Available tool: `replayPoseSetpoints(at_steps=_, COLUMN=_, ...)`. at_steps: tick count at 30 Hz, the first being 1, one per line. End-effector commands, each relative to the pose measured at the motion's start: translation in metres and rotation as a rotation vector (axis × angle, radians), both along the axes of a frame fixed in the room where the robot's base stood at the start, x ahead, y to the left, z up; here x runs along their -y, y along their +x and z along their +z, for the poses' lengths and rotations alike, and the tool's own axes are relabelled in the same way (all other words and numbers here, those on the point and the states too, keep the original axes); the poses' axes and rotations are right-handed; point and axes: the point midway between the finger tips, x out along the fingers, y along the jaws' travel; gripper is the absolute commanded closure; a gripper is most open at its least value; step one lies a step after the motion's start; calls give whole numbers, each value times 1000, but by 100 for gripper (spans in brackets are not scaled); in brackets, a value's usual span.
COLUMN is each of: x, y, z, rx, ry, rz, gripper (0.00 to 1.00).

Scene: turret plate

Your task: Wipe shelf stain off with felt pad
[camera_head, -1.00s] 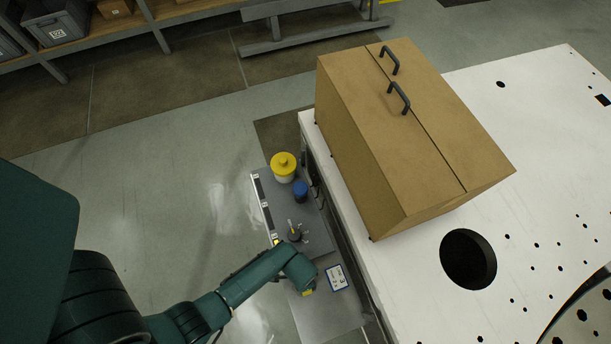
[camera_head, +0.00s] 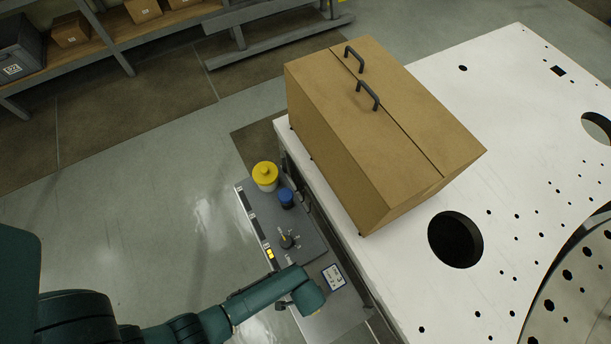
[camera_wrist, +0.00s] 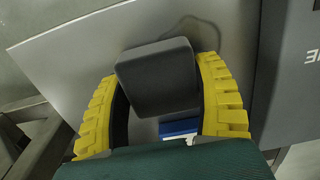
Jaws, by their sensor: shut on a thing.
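The felt pad (camera_wrist: 158,78) is a dark grey block. In the wrist view my gripper (camera_wrist: 160,85) is shut on it, with a yellow ribbed finger on each side. A dull brownish stain (camera_wrist: 196,31) shows on the grey shelf (camera_wrist: 80,60), just beyond the pad's upper right edge. The pad covers part of the shelf there; I cannot tell whether it touches the surface. In the head view my arm's wrist is over the near part of the shelf (camera_head: 338,318) and hides the fingers, pad and stain.
A yellow-lidded jar (camera_head: 265,176), a blue-capped pot (camera_head: 286,198), a small dark holder (camera_head: 288,240) and a white card (camera_head: 333,277) are on the shelf unit. A large brown box (camera_head: 385,130) stands on the white plate (camera_head: 510,120) to the right.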

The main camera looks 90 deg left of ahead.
Motion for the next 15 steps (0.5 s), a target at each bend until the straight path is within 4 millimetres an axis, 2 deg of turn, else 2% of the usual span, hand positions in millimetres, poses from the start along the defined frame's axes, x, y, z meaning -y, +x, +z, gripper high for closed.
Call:
replayPoseSetpoints(at_steps=8, x=0, y=0, z=2, rx=-1, ry=0, rz=1, gripper=66)
replayPoseSetpoints(at_steps=15, x=0, y=0, z=28, rx=0, ry=-1, rz=1, gripper=66)
